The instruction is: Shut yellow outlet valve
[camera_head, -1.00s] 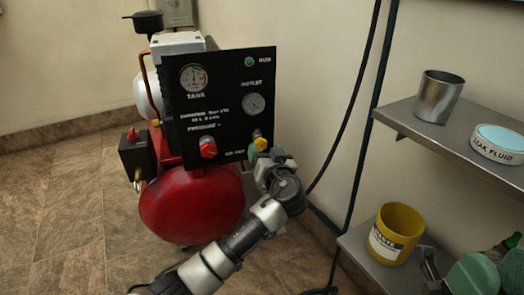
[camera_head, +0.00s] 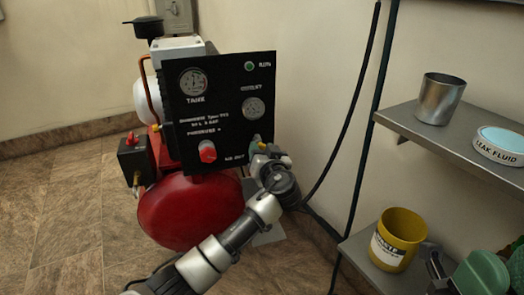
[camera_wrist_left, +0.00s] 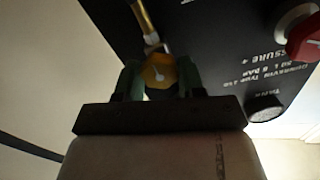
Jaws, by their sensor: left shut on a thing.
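The yellow outlet valve (camera_head: 256,138) sits at the lower right of the black compressor panel (camera_head: 220,115), below the outlet gauge (camera_head: 253,108). My left gripper (camera_head: 259,147) is at the valve, reaching in from the lower right and covering much of it. In the left wrist view, the gripper's two greenish fingers (camera_wrist_left: 160,82) are on either side of the yellow knob (camera_wrist_left: 158,70), closed on it. A brass fitting (camera_wrist_left: 146,22) runs from the knob.
A red pressure knob (camera_head: 208,152) is left of the valve on the panel. The red tank (camera_head: 185,212) is below. Black hoses (camera_head: 345,120) hang to the right. Shelves at right hold a metal cup (camera_head: 440,98), a leak fluid tub (camera_head: 498,146) and a yellow pot (camera_head: 396,240).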

